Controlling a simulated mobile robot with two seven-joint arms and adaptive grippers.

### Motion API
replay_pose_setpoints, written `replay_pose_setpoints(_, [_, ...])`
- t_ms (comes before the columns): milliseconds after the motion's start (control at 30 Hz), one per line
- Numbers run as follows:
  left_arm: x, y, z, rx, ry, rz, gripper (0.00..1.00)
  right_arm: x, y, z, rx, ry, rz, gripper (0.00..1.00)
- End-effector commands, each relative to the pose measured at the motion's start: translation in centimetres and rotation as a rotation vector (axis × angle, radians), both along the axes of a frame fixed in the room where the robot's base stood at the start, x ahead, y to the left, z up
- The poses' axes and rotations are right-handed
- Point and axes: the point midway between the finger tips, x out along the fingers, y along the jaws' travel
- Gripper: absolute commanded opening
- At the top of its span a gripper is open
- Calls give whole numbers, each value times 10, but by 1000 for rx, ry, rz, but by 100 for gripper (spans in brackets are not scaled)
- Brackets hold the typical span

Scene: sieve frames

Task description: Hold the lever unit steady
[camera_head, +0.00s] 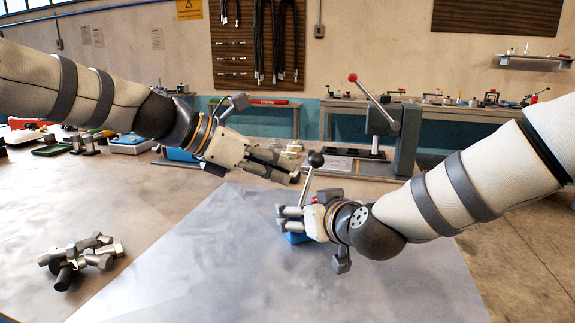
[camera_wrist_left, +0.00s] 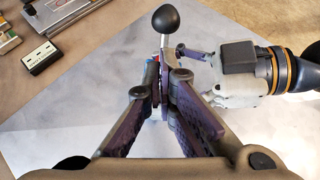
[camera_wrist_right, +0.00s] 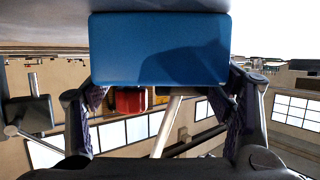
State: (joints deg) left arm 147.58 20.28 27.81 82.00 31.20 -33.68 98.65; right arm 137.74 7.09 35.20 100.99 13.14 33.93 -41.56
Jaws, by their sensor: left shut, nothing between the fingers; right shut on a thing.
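The lever unit has a blue base (camera_head: 294,238) low on the grey mat and a thin lever with a black ball knob (camera_head: 316,159) leaning up to the right. My right gripper (camera_head: 281,218) is shut on the blue base from the right. The right wrist view shows the blue base (camera_wrist_right: 160,50) between its fingers, with a red part (camera_wrist_right: 130,100) and the pale lever (camera_wrist_right: 168,125) behind. My left gripper (camera_head: 295,175) is shut and empty, close to the lever. In the left wrist view the knob (camera_wrist_left: 166,18) is just beyond its fingertips; I cannot tell whether they touch the lever.
A pile of metal bolts (camera_head: 82,258) lies at the left on the table. A grey lever press (camera_head: 392,130) with a red knob stands behind. Small trays and parts (camera_head: 130,143) sit at the back left. The front of the grey mat (camera_head: 260,295) is clear.

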Motion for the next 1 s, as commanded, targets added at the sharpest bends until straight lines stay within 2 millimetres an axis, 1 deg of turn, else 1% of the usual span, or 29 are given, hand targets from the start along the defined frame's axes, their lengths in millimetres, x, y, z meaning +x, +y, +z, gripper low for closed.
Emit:
replay_pose_setpoints(100, [-14, 26, -3, -5, 1, 4, 0, 0, -1, -2, -1, 4, 0, 13])
replay_pose_setpoints(300, [-38, 65, 33, -2, -4, 2, 0, 0, -1, -2, -1, 4, 0, 13])
replay_pose_setpoints(400, [-46, 80, 45, -2, -3, 1, 0, 0, 0, -2, -2, 4, 0, 13])
replay_pose_setpoints(567, [-53, 93, 56, -1, 0, 1, 0, 0, -1, -2, -1, 4, 0, 13])
replay_pose_setpoints(833, [-54, 94, 57, -1, 2, 0, 0, 0, -1, -2, -2, 4, 0, 13])
replay_pose_setpoints(867, [-54, 94, 57, -1, 1, 0, 0, 0, -1, -2, -2, 4, 0, 81])
replay_pose_setpoints(900, [-54, 94, 57, -1, 1, 0, 0, 0, -1, -2, -2, 4, 0, 90])
replay_pose_setpoints(933, [-54, 94, 57, 0, 1, 1, 0, 0, 0, -2, -1, 3, 0, 97])
replay_pose_setpoints(1000, [-54, 94, 57, -1, 0, 1, 0, 0, 0, -2, 0, 3, 0, 98])
